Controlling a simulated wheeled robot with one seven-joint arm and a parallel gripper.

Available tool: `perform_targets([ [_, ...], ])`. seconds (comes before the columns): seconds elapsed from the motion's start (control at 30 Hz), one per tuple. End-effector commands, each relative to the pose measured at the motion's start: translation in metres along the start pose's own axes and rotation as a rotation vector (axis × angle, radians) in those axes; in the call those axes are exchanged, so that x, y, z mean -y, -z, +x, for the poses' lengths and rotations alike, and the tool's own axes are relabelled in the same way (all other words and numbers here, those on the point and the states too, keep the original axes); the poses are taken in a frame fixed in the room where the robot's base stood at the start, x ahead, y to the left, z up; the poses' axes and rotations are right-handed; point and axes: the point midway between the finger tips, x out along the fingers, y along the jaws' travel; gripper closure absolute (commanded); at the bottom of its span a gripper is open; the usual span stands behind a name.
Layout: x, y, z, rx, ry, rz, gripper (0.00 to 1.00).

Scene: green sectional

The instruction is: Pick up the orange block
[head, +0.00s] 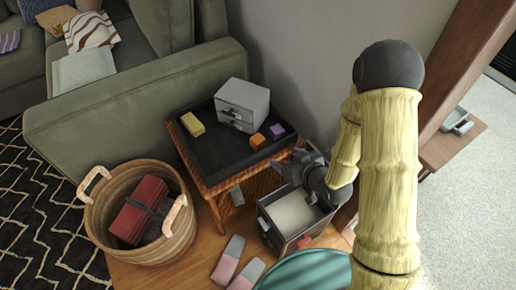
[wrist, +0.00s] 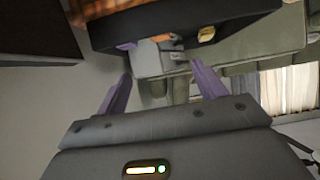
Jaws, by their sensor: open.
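The orange block (head: 257,141) lies in the black tray (head: 205,158) on the wicker side table (head: 215,187), near the tray's right front corner. It also shows at the top of the wrist view (wrist: 160,38), partly hidden. A purple block (head: 277,131) lies just right of it, and the grey drawer box (head: 243,103) stands just behind it. My gripper (head: 290,167) is right of and in front of the orange block, apart from it. In the wrist view my gripper (wrist: 161,73) has its two purple fingers spread with nothing held between them.
A yellow block (head: 192,124) lies at the tray's left. An open-topped bin (head: 292,215) stands on the floor below my gripper. A wicker basket (head: 140,214) is left of the table, slippers (head: 236,265) are in front, and the green sofa (head: 110,105) is behind left.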

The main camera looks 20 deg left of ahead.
Motion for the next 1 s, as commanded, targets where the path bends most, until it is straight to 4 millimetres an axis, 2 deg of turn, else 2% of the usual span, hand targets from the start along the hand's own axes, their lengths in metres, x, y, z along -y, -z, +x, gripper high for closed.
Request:
perform_targets([
  [0.37,0.000,0.001,0.005,-0.001,0.000,-0.001,0.30],
  [0.47,0.000,0.000,0.017,-0.001,0.002,-0.002,0.30],
  [1.0,0.001,0.000,0.109,-0.001,0.002,-0.003,0.30],
])
